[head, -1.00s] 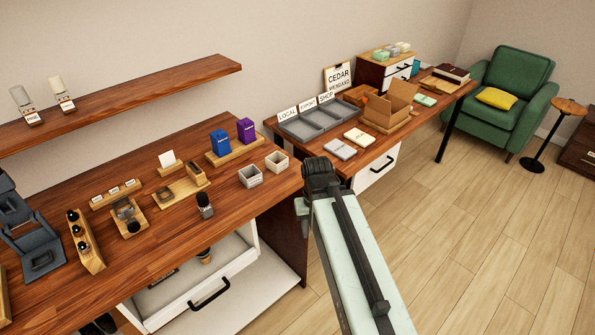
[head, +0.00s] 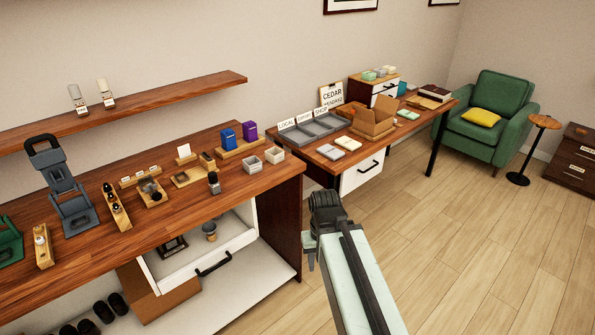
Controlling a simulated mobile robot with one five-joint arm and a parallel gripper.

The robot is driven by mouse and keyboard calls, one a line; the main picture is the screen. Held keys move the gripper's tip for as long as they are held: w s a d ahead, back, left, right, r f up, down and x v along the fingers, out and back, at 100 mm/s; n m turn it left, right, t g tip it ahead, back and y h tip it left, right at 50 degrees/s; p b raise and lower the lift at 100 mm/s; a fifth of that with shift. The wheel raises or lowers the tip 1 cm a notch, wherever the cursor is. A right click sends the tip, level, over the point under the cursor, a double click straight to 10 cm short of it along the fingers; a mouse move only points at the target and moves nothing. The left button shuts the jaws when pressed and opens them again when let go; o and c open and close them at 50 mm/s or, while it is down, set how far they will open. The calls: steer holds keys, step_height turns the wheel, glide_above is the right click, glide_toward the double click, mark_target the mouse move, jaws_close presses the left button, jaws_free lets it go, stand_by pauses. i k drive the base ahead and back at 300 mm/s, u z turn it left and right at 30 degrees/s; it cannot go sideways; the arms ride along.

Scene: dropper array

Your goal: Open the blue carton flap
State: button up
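The blue carton (head: 228,138) stands upright on a light wooden base near the back right of the near wooden workbench, left of a purple carton (head: 250,132). It is small here, and I cannot tell the state of its flap. My gripper (head: 322,203) is at the end of my arm, in the lower middle of the head view, right of the workbench's right end and well apart from the blue carton. Its fingers are too dark and small to tell whether they are open or shut. I see nothing held in it.
Two small grey bins (head: 252,164) stand on the workbench (head: 190,208) near its right edge, in front of the cartons. An open drawer (head: 205,262) juts out below. A wall shelf (head: 165,105) hangs above.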

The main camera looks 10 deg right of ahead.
mark_target(228, 131)
steer(key=u, duration=0.2)
steer(key=i, duration=0.8)
steer(key=z, duration=0.2)
steer(key=k, duration=0.8)
steer(key=u, duration=0.15)
steer(key=i, duration=0.9)
steer(key=z, duration=0.05)
